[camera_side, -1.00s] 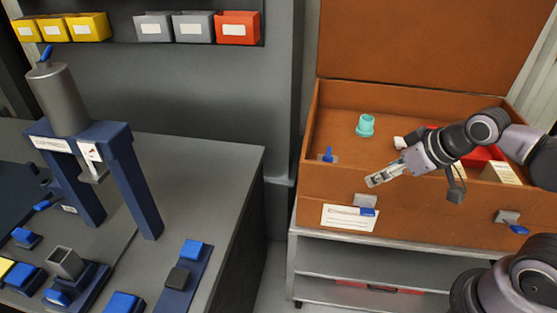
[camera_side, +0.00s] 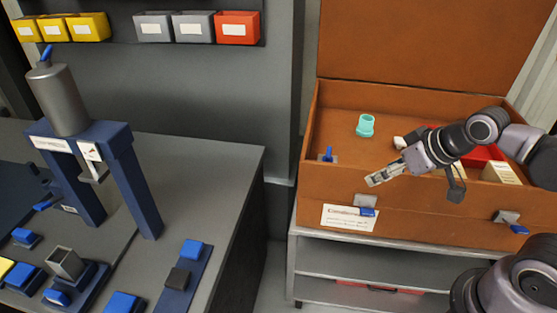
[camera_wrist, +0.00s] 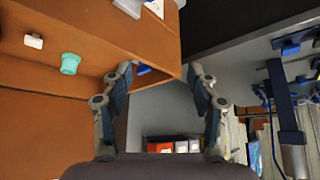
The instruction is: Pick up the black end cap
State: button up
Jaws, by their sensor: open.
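A small dark block (camera_side: 177,278), which may be the black end cap, sits on a blue strip fixture on the grey bench at the lower middle-left of the side view. I cannot make out its exact shape, and I cannot pick it out in the wrist view. My gripper (camera_side: 384,177) is far to its right, over the front of the brown open case (camera_side: 335,180). In the wrist view my gripper (camera_wrist: 160,78) has its two fingers spread apart with nothing between them.
A teal cup-like part (camera_side: 365,125) and a blue-handled piece (camera_side: 328,155) are in the case. A blue press frame (camera_side: 130,180) with a grey cylinder stands on the bench, left of the dark block. A gap separates bench and case stand.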

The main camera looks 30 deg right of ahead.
jog(key=shift+r, duration=0.1)
jog(key=w+a+r+n+g+y, duration=0.1)
jog(key=w+a+r+n+g, duration=0.1)
jog(key=w+a+r, duration=0.5)
jog(key=n+g+h, duration=0.1)
jog(key=n+g, duration=0.4)
jog(key=n, duration=0.2)
send_over(172, 277)
notch_tip(172, 277, down, 14)
notch_tip(172, 277, down, 10)
jog(key=shift+f, duration=0.2)
jog(key=c, duration=0.7)
